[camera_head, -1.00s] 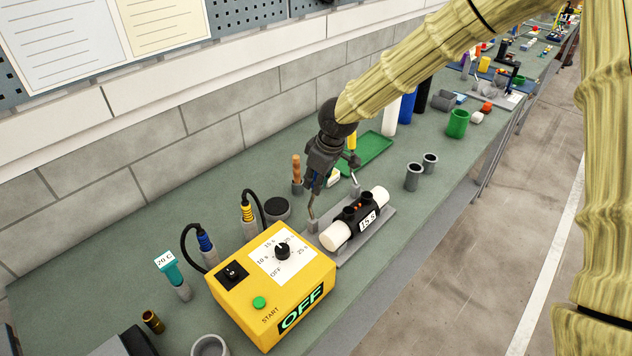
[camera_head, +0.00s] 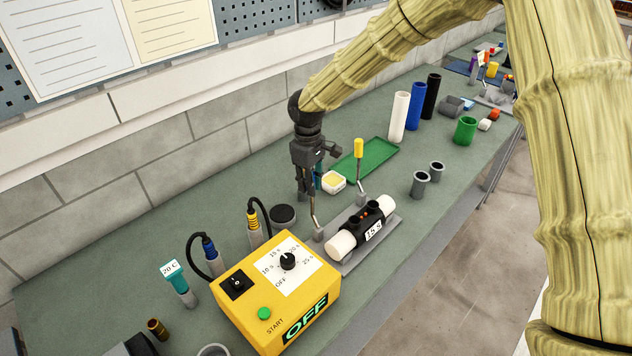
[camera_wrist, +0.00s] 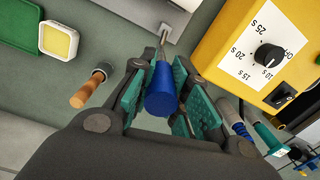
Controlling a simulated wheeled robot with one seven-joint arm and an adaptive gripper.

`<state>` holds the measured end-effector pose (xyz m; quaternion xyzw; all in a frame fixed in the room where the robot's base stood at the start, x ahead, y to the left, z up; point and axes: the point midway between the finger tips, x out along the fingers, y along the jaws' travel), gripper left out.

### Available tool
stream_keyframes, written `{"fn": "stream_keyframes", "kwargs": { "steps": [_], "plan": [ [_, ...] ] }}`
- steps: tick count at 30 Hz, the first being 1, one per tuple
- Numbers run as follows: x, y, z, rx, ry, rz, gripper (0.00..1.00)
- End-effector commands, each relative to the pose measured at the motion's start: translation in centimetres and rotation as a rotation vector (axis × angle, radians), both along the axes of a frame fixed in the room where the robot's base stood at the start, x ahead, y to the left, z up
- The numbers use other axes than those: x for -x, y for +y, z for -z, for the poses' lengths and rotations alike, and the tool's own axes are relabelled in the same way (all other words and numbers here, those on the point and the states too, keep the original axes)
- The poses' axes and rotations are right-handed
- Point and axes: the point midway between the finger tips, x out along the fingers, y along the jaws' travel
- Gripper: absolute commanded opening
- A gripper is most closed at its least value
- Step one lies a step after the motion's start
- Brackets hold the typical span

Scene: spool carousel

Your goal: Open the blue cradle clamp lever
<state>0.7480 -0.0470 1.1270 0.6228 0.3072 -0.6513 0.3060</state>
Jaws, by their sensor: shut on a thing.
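The blue lever handle (camera_wrist: 162,94) sits between the two teal-padded fingers of my gripper (camera_wrist: 158,100) in the wrist view. My gripper (camera_head: 310,190) is shut on it. Its thin metal rod (camera_head: 313,213) rises from a small block at the left end of the grey cradle (camera_head: 352,264). The handle is largely hidden by the fingers in the head view. A yellow-handled lever (camera_head: 359,149) stands upright, apart from my gripper, at the cradle's other end. A black coupler (camera_head: 368,232) with white pipe ends lies in the cradle.
A yellow control box (camera_head: 283,308) reading OFF stands close in front of the cradle. A wooden-handled tool (camera_wrist: 88,92), a yellow-topped white container (camera_head: 333,182) and a green tray (camera_head: 372,160) are near my gripper. Grey cups (camera_head: 420,185) stand to the right.

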Motion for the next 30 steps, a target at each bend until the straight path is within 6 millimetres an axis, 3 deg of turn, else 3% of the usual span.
{"fn": "stream_keyframes", "kwargs": {
  "steps": [11,12,15,20,22,30],
  "plan": [
    [-0.63,0.54,-0.24,-0.009,-0.013,-0.004,0.0],
    [-0.62,0.55,-0.24,-0.009,-0.013,-0.003,0.18],
    [-0.61,0.53,-0.23,-0.009,-0.013,-0.003,0.36],
    [-0.57,0.5,-0.22,-0.009,-0.013,-0.003,0.38],
    [-0.54,0.49,-0.21,-0.009,-0.012,-0.003,0.44],
    [-0.29,0.36,-0.08,-0.006,-0.006,-0.002,0.44]
  ]
}}
